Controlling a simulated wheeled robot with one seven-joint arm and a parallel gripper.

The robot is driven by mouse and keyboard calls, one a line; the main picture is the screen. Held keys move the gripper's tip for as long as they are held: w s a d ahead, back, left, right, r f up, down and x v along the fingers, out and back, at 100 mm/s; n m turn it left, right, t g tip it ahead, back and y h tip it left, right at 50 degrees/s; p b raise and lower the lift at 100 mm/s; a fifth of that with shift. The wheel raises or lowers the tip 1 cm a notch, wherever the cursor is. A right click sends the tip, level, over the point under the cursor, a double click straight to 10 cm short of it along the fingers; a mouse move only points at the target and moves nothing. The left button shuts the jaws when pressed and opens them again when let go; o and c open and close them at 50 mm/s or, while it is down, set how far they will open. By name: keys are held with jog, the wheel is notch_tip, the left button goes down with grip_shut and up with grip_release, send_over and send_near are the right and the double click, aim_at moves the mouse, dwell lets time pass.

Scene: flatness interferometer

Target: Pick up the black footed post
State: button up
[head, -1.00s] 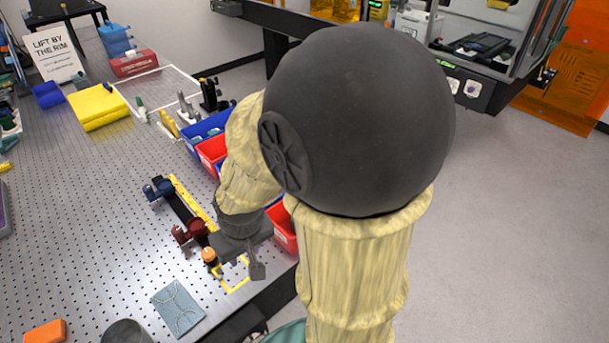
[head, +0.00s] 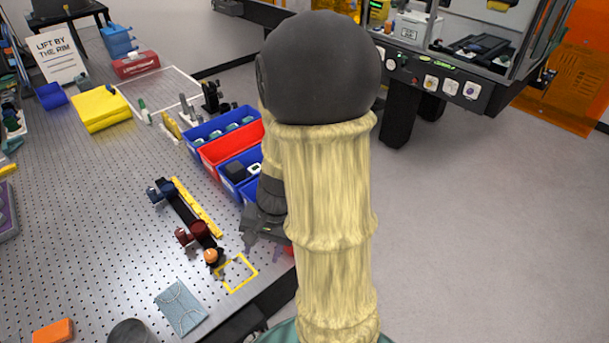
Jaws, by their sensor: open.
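The black footed post (head: 212,98) appears to be the dark upright piece at the right corner of the white-framed area on the perforated table. A pale grey post (head: 187,109) stands just left of it. My gripper (head: 262,244) is open, low near the table's right edge. It is well in front of the black post and apart from it. My arm hides part of the gripper, and I see nothing held in it.
Blue and red bins (head: 228,150) line the table's right edge between my gripper and the post. A rail with blue, dark red and orange-topped parts (head: 192,236) lies left of my gripper. A yellow square outline (head: 238,273) and a grey-blue pad (head: 181,308) are nearer.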

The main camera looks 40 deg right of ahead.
jog(key=w+d+r+m+t+h+p, duration=0.1)
jog(key=d+m+t, duration=0.5)
jog(key=d+m, duration=0.6)
jog(key=w+d+m+t+h+p, duration=0.1)
jog(key=d+m+t+p, duration=0.3)
jog(key=d+m, duration=0.9)
jog(key=d+t, duration=0.3)
jog(key=d, duration=0.1)
jog(key=shift+w+d+r+p, duration=0.2)
jog(key=shift+d+r+p, duration=0.15)
jog(key=shift+r, duration=0.05)
jog(key=p+x, duration=0.4)
jog(key=x, duration=0.8)
jog(key=shift+p, duration=0.35)
jog(key=shift+w+f, duration=0.15)
